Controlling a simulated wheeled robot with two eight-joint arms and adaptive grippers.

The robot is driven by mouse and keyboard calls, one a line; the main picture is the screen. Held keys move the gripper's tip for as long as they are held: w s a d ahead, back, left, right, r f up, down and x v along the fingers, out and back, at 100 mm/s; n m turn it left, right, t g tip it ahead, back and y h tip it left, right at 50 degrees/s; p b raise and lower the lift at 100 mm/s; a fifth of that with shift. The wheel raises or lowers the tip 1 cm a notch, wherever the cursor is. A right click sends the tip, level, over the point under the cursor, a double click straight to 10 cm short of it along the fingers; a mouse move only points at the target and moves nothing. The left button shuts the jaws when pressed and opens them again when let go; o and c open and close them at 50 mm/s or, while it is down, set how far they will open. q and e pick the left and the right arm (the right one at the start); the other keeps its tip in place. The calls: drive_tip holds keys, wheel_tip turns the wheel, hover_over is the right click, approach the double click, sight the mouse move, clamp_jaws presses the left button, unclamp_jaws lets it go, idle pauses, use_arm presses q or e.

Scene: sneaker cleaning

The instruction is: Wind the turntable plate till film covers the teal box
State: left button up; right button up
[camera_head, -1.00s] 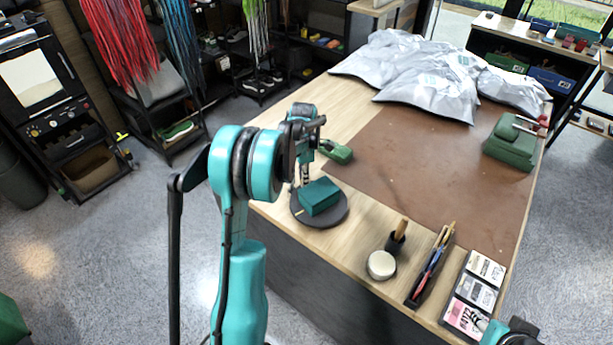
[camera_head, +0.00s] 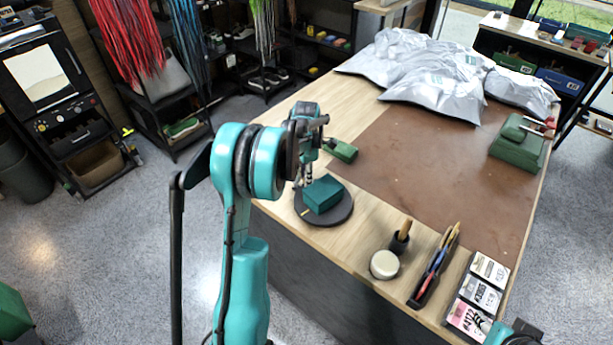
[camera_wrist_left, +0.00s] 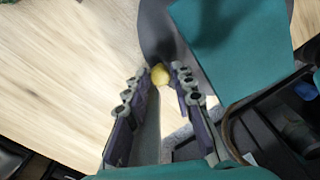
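The dark round turntable plate (camera_head: 338,216) lies at the table's near left corner. The teal box (camera_head: 323,195) sits on it, and shows large at the upper right of the left wrist view (camera_wrist_left: 235,45). A small yellow knob (camera_head: 305,213) is at the plate's left front. In the left wrist view the knob (camera_wrist_left: 160,74) appears between the fingertips of my left gripper (camera_wrist_left: 162,72), which are apart; contact cannot be told. In the head view my left gripper (camera_head: 304,182) is just left of the box. I can make out no film on the box.
A green block (camera_head: 341,151) lies behind the plate. A round white-topped container (camera_head: 384,265), a brush holder (camera_head: 400,243), a pen tray (camera_head: 434,266) and a card tray (camera_head: 478,294) stand to the right. Silver bags (camera_head: 440,75) fill the back. The brown mat (camera_head: 425,150) is mostly bare.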

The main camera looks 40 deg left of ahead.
use_arm(q)
drive_tip(key=shift+o, duration=0.7)
